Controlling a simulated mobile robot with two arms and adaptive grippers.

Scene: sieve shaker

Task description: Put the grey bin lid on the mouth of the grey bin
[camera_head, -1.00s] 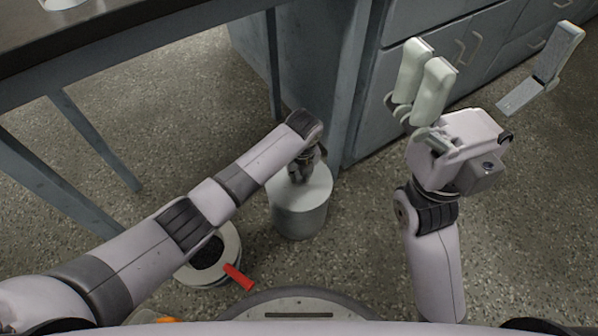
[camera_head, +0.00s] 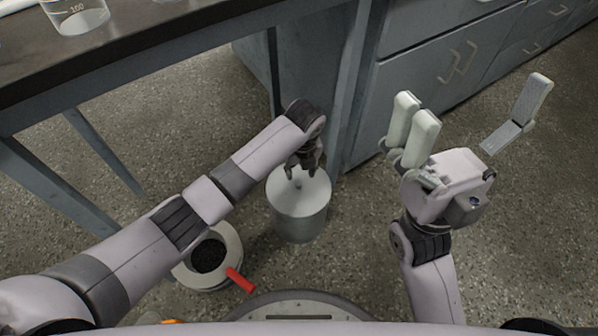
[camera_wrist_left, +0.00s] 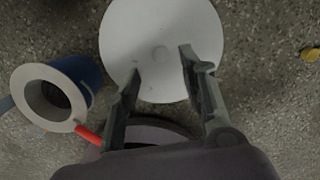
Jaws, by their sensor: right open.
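The grey bin (camera_head: 300,220) stands upright on the floor in the middle of the head view. The grey lid (camera_head: 282,190) lies over its mouth and looks level, with a small knob at its centre. The lid also shows as a pale disc in the left wrist view (camera_wrist_left: 125,30), hiding the bin below. My left gripper (camera_head: 301,175) is just above the lid. Its fingers are spread apart, with the knob seen between the fingertips in the wrist view and nothing held. My right gripper (camera_head: 472,100) is open and empty, raised at the right.
A white-rimmed container (camera_head: 228,238) with dark contents and a red handle (camera_head: 240,280) stands left of the bin. A table leg and grey cabinets (camera_head: 430,70) rise behind the bin. A beaker (camera_head: 76,14) stands on the dark bench. Floor right of the bin is clear.

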